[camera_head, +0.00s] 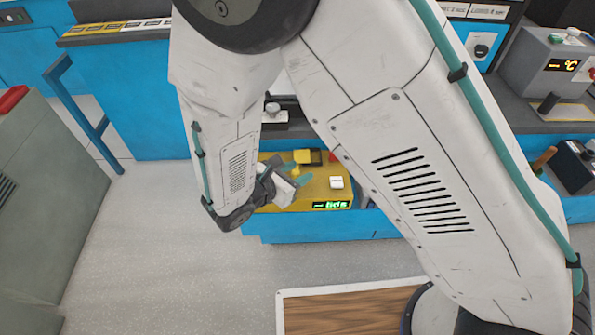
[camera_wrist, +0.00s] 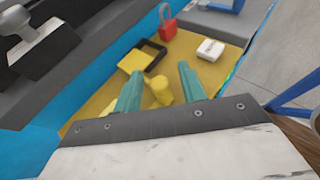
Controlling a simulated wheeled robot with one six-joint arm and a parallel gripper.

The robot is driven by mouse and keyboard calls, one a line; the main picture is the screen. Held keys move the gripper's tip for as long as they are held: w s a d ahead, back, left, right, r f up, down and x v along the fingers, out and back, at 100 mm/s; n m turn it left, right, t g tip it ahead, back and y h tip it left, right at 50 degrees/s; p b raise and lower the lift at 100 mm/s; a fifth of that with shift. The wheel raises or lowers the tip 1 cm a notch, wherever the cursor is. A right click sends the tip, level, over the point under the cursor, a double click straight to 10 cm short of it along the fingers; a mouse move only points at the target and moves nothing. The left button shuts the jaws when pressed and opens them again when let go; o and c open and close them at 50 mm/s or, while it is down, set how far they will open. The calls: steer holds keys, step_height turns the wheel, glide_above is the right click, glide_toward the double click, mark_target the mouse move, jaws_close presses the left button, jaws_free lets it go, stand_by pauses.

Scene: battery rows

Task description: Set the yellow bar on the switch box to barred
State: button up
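The switch box is a yellow-topped panel, seen in the wrist view (camera_wrist: 105,98) and in the head view (camera_head: 312,192). A short, round yellow piece (camera_wrist: 161,90) stands up from it. A flat yellow square (camera_wrist: 131,62) lies beside a black-edged opening (camera_wrist: 153,49). I cannot tell which of these is the bar, or its setting. My gripper (camera_wrist: 160,73) is open, its teal fingers on either side of the round piece; contact cannot be told. In the head view my gripper (camera_head: 299,177) is low over the box, partly hidden by my arm.
A red padlock (camera_wrist: 168,27) and a white block (camera_wrist: 210,49) sit on the far part of the box. A green-lit display (camera_head: 331,205) is on its front edge. A metal-handled dark device (camera_wrist: 38,42) stands to the left in the wrist view. The grey floor (camera_head: 180,265) is clear.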

steer(key=v, duration=0.7)
steer(key=shift+s+a, duration=0.25)
steer(key=shift+r, duration=0.15)
